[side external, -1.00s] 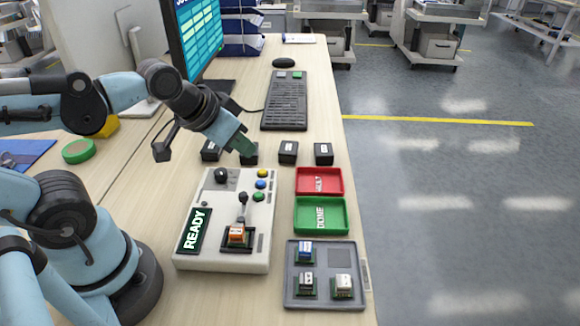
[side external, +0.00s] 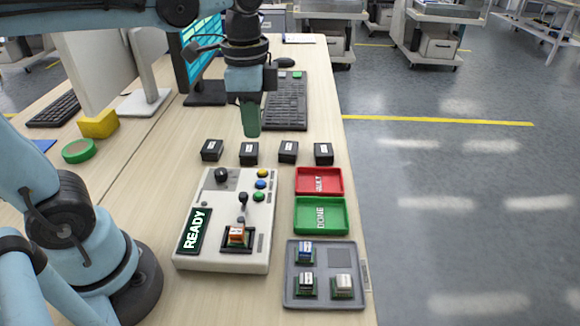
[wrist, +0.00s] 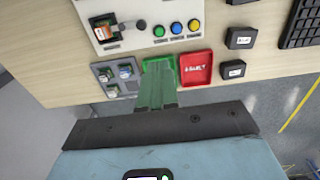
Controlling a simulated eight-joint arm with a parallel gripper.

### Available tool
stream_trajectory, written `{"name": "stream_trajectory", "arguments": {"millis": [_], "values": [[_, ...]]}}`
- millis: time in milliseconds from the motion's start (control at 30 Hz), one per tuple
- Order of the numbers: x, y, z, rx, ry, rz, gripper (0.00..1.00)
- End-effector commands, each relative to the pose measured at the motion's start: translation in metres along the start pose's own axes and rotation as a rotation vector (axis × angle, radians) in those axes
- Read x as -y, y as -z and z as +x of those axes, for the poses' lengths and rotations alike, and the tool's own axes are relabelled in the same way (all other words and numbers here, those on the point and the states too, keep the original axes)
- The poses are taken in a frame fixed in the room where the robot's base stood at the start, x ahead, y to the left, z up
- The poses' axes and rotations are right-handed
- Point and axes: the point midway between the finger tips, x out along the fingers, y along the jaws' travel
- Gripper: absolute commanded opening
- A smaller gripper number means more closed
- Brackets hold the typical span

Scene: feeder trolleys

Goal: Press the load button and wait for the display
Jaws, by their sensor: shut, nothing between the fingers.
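The white machine (side external: 228,258) stands on the bench with yellow (side external: 263,173), blue (side external: 260,184) and green (side external: 258,196) buttons. Their labels are too small to read, so I cannot tell which is the load button. The display (side external: 194,231) on its left side reads READY. An orange-topped part (side external: 236,236) sits in the machine's socket. My gripper (side external: 250,133) is shut and empty, pointing down above the bench behind the machine, apart from the buttons. In the wrist view the fingers (wrist: 158,68) cover part of the green tray, with the machine (wrist: 130,10) at the top.
A red tray (side external: 341,181) and a green tray (side external: 346,215) lie right of the machine. A grey tray (side external: 292,293) with several parts is in front of them. Several black boxes (side external: 288,149) stand in a row behind. A keyboard (side external: 297,105) lies further back.

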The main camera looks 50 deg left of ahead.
Motion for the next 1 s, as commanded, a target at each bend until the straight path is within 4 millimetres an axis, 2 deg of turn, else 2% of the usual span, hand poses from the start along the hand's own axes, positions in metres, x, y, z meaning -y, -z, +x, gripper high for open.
{"name": "stream_trajectory", "arguments": {"millis": [467, 667, 1000], "values": [[0.000, 0.000, 0.002, 0.007, -0.006, 0.013, 0.00], [0.000, 0.001, 0.021, 0.007, -0.006, 0.012, 0.00], [0.000, 0.000, 0.068, 0.007, -0.006, 0.012, 0.00]]}}
